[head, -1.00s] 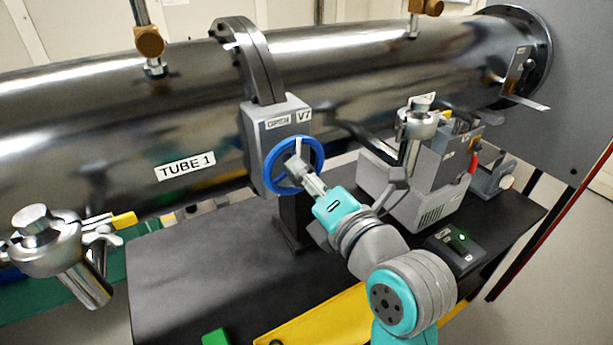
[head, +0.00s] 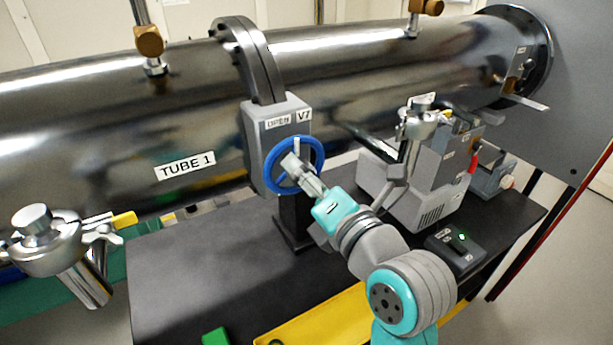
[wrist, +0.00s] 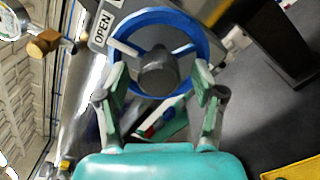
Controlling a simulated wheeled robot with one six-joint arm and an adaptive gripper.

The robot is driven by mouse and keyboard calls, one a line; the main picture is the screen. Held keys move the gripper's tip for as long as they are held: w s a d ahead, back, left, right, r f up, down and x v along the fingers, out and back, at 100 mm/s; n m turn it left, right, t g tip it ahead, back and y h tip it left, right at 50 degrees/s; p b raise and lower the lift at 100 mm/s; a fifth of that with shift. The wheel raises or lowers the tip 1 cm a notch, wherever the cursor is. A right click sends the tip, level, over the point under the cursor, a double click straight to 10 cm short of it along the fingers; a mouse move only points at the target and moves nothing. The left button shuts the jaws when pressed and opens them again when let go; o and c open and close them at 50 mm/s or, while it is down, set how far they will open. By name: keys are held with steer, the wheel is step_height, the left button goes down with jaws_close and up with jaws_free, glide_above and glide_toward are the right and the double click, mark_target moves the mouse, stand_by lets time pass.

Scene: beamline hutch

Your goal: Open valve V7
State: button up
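Valve V7 is a grey block (head: 276,116) on the steel tube, marked "OPEN" and "V7", with a blue handwheel (head: 317,148) on its front. My gripper (head: 292,167) is at the front of the wheel. In the wrist view my gripper (wrist: 158,78) has its fingers spread wide, one at each lower side of the rim, with the hub between them. I cannot tell whether the fingers touch the rim.
The tube labelled "TUBE 1" (head: 187,165) runs across behind the valve. A grey pump-like unit (head: 424,190) and a small black box with a green light (head: 456,247) stand right of my arm. The black table top (head: 200,270) is clear left of the wheel.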

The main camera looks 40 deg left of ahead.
steer(key=v, duration=1.2)
stand_by(0.4)
steer(key=d+f+m+t+h, duration=0.85)
steer(key=d+f+m, duration=1.15)
steer(key=f+m, duration=0.4)
steer(key=s+d+f+m+h, duration=0.3)
steer(key=s+d+f+m, duration=0.1)
steer(key=s+d, duration=0.15)
steer(key=s+d+f+m+h, duration=0.3)
steer(key=s+d+f+m, duration=0.15)
steer(key=s, duration=0.25)
steer(key=s+d+m+h, duration=0.1)
steer(key=s+d+m, duration=0.1)
steer(key=s, duration=0.4)
steer(key=s+d+r+m+h, duration=0.1)
steer(key=s+m, duration=0.3)
steer(key=s, duration=0.3)
steer(key=shift+s+d, duration=0.35)
steer(key=shift+d, duration=0.05)
